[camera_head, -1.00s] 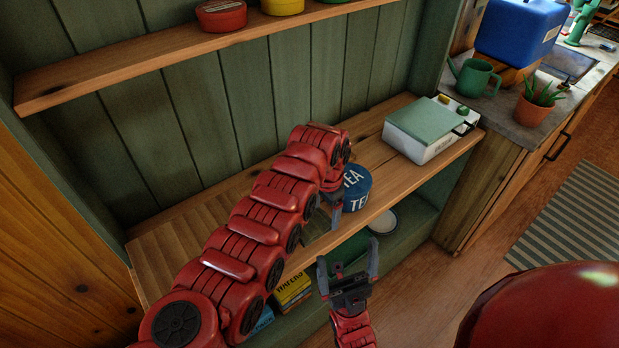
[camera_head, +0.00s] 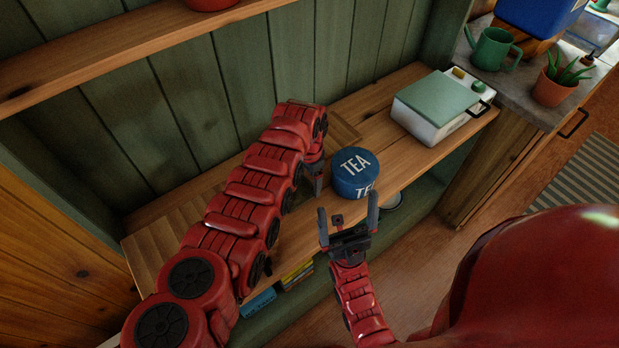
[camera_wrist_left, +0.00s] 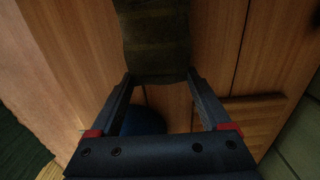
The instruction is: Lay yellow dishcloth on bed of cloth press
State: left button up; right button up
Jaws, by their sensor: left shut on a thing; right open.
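The cloth press (camera_head: 425,125) is a white box with a flat grey-green top (camera_head: 437,97), buttons and a dark handle, at the shelf's right end. My left gripper (camera_head: 318,183) hangs over the shelf, left of the tea tin, mostly hidden by its arm in the head view. In the left wrist view its jaws (camera_wrist_left: 160,85) are shut on a dark olive, cloth-like piece (camera_wrist_left: 155,40); its true colour is hard to tell in the shade. No clearly yellow cloth shows. My right gripper (camera_head: 348,222) is open and empty before the shelf's front edge.
A blue tea tin (camera_head: 355,172) stands on the wooden shelf (camera_head: 395,160) between my left gripper and the press. A slatted wooden board (camera_head: 338,132) lies behind. An upper shelf (camera_head: 120,55) overhangs at left. A counter with a watering can (camera_head: 492,48) and plant (camera_head: 553,85) adjoins at right.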

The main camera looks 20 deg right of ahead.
pick_arm(q)
jog(key=shift+a+f+b, duration=0.15)
jog(key=shift+a+b, duration=0.05)
jog(key=shift+b, duration=0.1)
jog(key=o, duration=1.1)
jog(key=shift+s, duration=0.1)
jog(key=shift+o, duration=0.3)
jog(key=shift+d, duration=0.1)
